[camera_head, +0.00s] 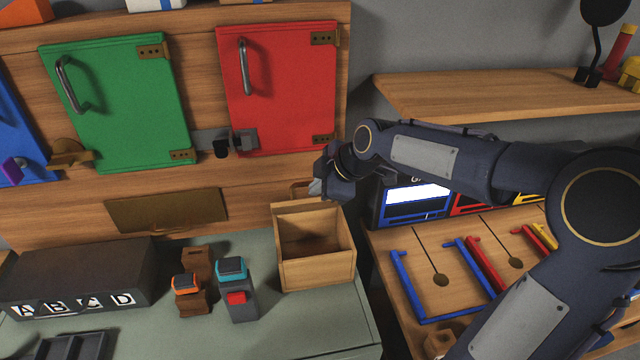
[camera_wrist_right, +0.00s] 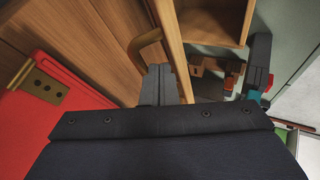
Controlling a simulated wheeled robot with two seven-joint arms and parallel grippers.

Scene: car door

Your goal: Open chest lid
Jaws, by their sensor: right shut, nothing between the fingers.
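The wooden chest (camera_head: 316,270) stands on the grey-green bench top, and its open inside shows from above. Its lid (camera_head: 306,206) appears raised at the back edge, partly hidden by my right gripper. My left gripper is not in view.
A red door (camera_head: 275,90) and a green door (camera_head: 115,105) are on the wooden wall behind. Orange-topped (camera_head: 186,285) and teal-topped (camera_head: 231,270) blocks stand left of the chest. A shelf (camera_head: 490,93) juts out at right, above coloured frames (camera_head: 405,285).

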